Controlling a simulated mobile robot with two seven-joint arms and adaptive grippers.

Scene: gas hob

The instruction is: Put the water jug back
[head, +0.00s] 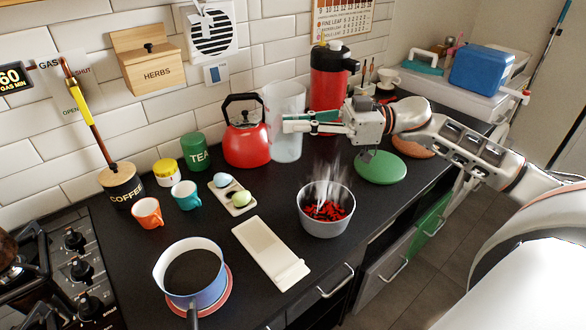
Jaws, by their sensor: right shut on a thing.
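The water jug (286,147) is a tall, cloudy, see-through vessel towards the back of the dark worktop, between the red kettle and the red flask. My right gripper (294,122) reaches in from the right and is shut on the jug's upper part. Its fingers and the hand cover part of the jug's right side, where a handle could be hidden. The jug looks upright. I cannot tell whether its base touches the worktop. My left gripper is not in view.
The red kettle (245,143) is close on the jug's left, the red flask (327,82) behind it on the right. A steaming bowl (327,222) stands in front, near a green disc (381,168). A white spoon rest-like tray (270,254) and a saucepan (190,273) lie nearer.

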